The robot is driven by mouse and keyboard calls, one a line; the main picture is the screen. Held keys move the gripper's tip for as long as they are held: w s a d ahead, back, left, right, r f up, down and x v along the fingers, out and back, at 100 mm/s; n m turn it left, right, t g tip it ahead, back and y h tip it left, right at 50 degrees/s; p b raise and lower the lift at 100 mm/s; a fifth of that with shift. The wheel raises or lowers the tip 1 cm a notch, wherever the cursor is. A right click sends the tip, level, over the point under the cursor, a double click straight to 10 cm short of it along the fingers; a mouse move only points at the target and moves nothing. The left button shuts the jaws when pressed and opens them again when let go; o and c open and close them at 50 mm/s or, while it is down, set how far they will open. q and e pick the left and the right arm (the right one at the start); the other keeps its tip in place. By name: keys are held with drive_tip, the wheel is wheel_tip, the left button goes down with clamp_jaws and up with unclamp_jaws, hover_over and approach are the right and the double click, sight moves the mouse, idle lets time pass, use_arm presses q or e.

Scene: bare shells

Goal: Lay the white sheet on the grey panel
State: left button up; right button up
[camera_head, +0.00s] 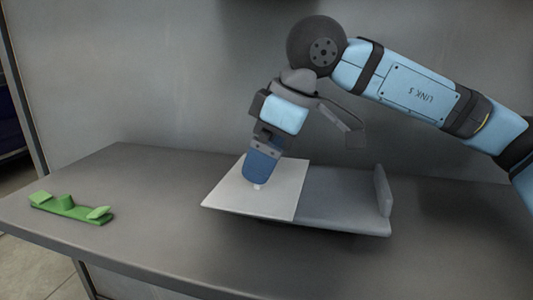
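The white sheet (284,190) is a flat square on the left part of the grey panel (342,203). The panel's right part is bare, with an upright lip at its right end. I cannot tell whether the sheet lies flush on the panel or slightly above it. My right gripper (258,184) points down over the sheet's left half, with blue fingers seen edge-on. A small white piece shows at the fingertips, touching or nearly touching them. Whether the fingers are closed on it is hidden. My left gripper is not in view.
A green part (70,209) with raised ends lies at the left of the grey table (150,215). The table between it and the panel is clear. A grey wall (170,80) stands behind the table. The table's front edge runs along the lower left.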

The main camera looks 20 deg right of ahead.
use_arm(q)
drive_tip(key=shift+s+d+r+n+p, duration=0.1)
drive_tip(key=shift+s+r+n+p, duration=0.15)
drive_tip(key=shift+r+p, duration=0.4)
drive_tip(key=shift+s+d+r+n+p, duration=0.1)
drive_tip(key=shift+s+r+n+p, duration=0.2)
drive_tip(key=shift+p, duration=0.5)
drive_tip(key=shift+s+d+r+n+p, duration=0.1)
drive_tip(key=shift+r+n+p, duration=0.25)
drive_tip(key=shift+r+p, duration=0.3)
use_arm(e)
drive_tip(key=v, duration=1.3)
